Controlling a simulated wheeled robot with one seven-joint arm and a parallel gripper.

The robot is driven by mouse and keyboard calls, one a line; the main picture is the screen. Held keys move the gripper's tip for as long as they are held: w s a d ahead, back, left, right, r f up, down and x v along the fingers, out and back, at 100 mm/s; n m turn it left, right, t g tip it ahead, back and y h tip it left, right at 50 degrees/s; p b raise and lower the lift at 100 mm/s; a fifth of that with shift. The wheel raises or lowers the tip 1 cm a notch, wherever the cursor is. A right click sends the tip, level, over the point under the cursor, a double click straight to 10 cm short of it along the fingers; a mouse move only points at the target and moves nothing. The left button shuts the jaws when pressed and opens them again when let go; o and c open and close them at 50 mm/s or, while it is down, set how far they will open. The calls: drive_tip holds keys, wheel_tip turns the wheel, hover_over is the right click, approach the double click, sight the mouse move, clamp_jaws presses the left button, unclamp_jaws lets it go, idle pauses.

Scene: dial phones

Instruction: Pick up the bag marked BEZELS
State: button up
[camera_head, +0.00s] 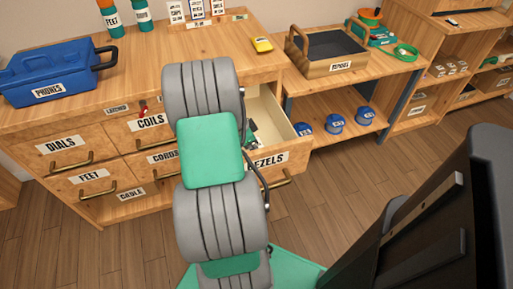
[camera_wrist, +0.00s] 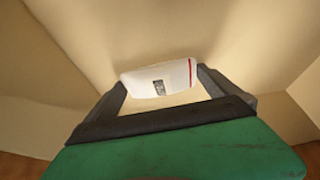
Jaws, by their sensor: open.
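A small white bag (camera_wrist: 150,78) with a red stripe near its right end and a small dark mark lies inside the pale drawer in the wrist view. I cannot read its mark. My gripper (camera_wrist: 163,92) is open, with one dark finger toward each end of the bag. The bag lies between or just beyond the fingertips; I cannot tell whether they touch it. In the head view the open drawer labelled BEZELS (camera_head: 270,161) is partly hidden behind my arm. Only a bit of my gripper (camera_head: 251,136) shows inside it, and the bag is hidden there.
Drawer walls (camera_wrist: 235,40) stand close around my gripper. On the cabinet top are a blue PHONES toolbox (camera_head: 50,72), bottles (camera_head: 112,20) and a yellow device (camera_head: 262,44). A wooden tray (camera_head: 328,66) sits on the lower bench at right, with blue spools (camera_head: 335,123) below.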

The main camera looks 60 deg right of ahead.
drive_tip(key=shift+c, duration=0.4)
drive_tip(key=c, duration=1.1)
drive_tip(key=shift+r, duration=0.15)
